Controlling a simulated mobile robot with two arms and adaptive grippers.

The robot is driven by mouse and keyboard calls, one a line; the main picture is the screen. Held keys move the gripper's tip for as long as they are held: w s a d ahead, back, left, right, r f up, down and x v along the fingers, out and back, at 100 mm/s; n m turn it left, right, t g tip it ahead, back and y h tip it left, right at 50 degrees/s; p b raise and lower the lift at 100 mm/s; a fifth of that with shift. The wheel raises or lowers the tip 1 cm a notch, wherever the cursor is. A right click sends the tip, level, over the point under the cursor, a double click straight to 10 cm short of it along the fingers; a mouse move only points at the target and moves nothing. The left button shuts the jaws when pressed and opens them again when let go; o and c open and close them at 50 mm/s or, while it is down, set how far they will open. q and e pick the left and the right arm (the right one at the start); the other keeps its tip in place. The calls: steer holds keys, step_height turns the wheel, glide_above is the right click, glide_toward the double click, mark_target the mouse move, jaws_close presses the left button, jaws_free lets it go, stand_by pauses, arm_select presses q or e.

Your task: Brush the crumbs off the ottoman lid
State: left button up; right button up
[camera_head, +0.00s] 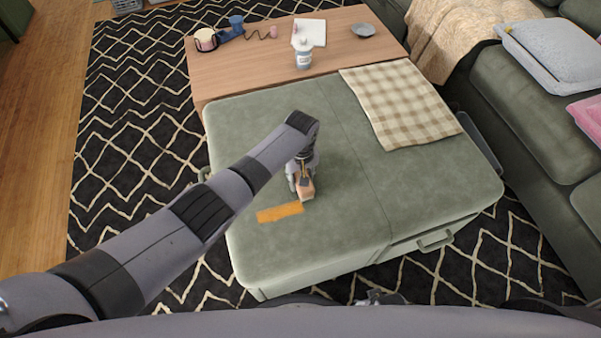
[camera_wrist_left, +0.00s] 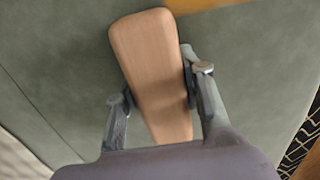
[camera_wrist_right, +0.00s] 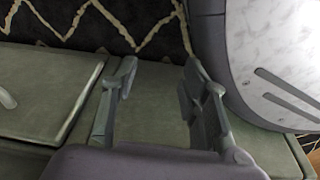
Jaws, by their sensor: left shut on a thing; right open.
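The green ottoman lid (camera_head: 345,205) fills the middle of the head view. My left gripper (camera_head: 304,184) is shut on a wooden brush (camera_head: 306,190), just behind and right of the patch. In the left wrist view the brush (camera_wrist_left: 152,70) sits between the fingers, with the orange patch (camera_wrist_left: 200,4) at the top edge. Its bristles are hidden. My right gripper (camera_wrist_right: 155,85) is open and empty in the right wrist view.
A checked cloth (camera_head: 402,103) lies on the lid's back right. A wooden table (camera_head: 255,65) behind holds a white bottle (camera_head: 303,53), a notepad (camera_head: 313,30), a grey dish (camera_head: 362,30) and a blue item (camera_head: 236,24). A green sofa (camera_head: 535,105) stands right.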

mark_target(284, 202)
arm_select(q)
steer(key=shift+s+d+p, duration=0.25)
steer(key=shift+s+p, duration=0.75)
steer(key=shift+p, duration=0.1)
steer(key=shift+s+d+p, duration=0.25)
steer(key=shift+s+p, duration=0.55)
steer(key=shift+p, duration=0.05)
arm_select(e)
steer(key=s+d+f, duration=0.1)
steer(key=s+f, duration=0.1)
steer(key=s, duration=0.4)
steer(key=s+d+f+g, duration=0.1)
steer(key=s+f, duration=0.2)
steer(key=s, duration=0.4)
steer(key=shift+d, duration=0.25)
